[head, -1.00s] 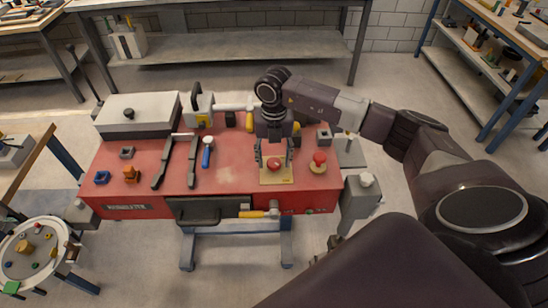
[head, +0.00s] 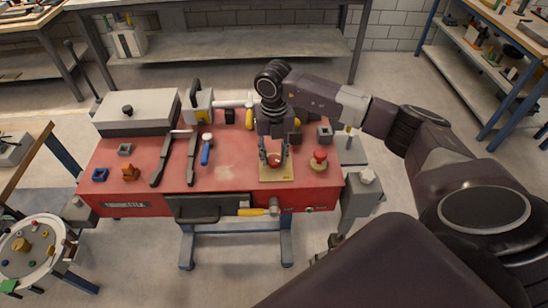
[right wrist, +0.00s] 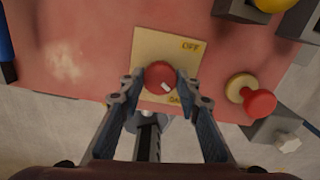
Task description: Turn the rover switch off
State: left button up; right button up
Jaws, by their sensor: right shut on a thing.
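The rover switch is a red round knob (head: 275,161) on a tan plate (head: 287,174) near the right front of the red table. In the right wrist view the knob (right wrist: 160,75) has a white mark toward its lower right. The plate (right wrist: 150,42) reads "OFF" at its upper right; a second label at its lower edge is partly hidden. My right gripper (head: 274,156) points down over the plate, its two fingers shut on the knob from either side, as the right wrist view also shows (right wrist: 160,82). My left gripper is out of view.
A red-topped peg on a round tan base (head: 318,162) stands just right of the plate. A blue-handled tool (head: 206,152) and dark bars lie to the left. A grey box (head: 137,113) and other hardware line the back. The table's front edge is close.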

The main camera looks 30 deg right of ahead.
aim_at(274, 159)
jog(key=n+b, duration=0.2)
jog(key=n, duration=0.1)
jog(key=shift+f+n+b, duration=0.1)
jog(key=shift+n+b, duration=0.2)
jog(key=n+b, duration=0.3)
jog(key=n, duration=0.1)
jog(key=shift+n, duration=0.3)
jog(key=n+b, duration=0.2)
jog(key=n, duration=0.2)
jog(key=shift+n+b, duration=1)
jog(key=shift+n, duration=1)
jog(key=shift+r, duration=0.2)
jog(key=o, duration=1.2)
jog(key=shift+c, duration=0.2)
notch_tip(274, 159, up, 12)
